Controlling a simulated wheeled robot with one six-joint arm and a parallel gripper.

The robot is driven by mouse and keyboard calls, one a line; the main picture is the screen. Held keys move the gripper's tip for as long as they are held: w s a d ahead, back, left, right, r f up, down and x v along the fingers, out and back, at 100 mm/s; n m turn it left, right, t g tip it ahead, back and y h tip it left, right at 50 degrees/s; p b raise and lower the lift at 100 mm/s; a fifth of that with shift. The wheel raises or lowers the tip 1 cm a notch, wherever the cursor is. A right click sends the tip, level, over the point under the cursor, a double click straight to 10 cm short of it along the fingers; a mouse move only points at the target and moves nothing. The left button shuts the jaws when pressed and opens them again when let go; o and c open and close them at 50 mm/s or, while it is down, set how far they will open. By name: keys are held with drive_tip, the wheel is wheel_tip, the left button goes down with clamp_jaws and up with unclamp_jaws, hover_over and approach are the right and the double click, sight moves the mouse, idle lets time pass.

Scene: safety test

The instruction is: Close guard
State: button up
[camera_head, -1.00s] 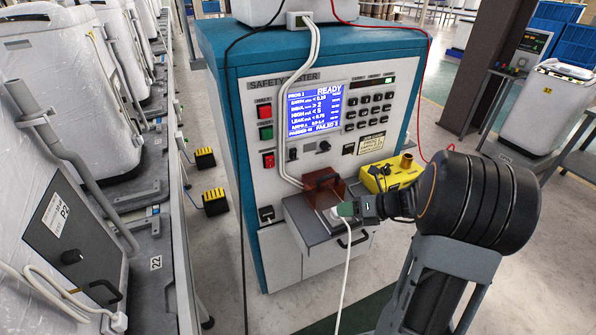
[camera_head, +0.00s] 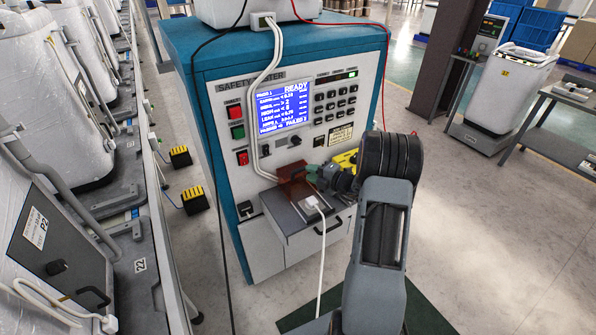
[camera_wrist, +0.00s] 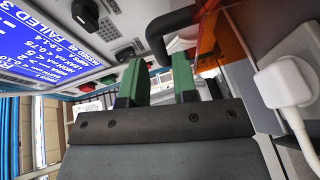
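The guard (camera_head: 297,187) is a see-through reddish-brown cover at the back of the grey shelf on the safety tester. It looks raised, with the white plug (camera_head: 311,204) uncovered in front of it. In the wrist view the guard (camera_wrist: 230,38) is orange, at upper right, and the plug (camera_wrist: 286,85) is at right. A curved black handle (camera_wrist: 172,27) shows just beyond the fingertips, beside the guard. My gripper (camera_head: 313,172) is by the guard's upper right side. In the wrist view its green fingers (camera_wrist: 160,75) are apart with nothing visible between them. Contact with the handle cannot be told.
The tester (camera_head: 290,130) has a lit screen and buttons close behind the shelf. A yellow box (camera_head: 346,159) is partly hidden behind my gripper. A white cable (camera_head: 321,260) hangs from the plug.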

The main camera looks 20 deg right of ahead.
sight(302, 168)
drive_tip(key=shift+x, duration=2.25)
clamp_jaws()
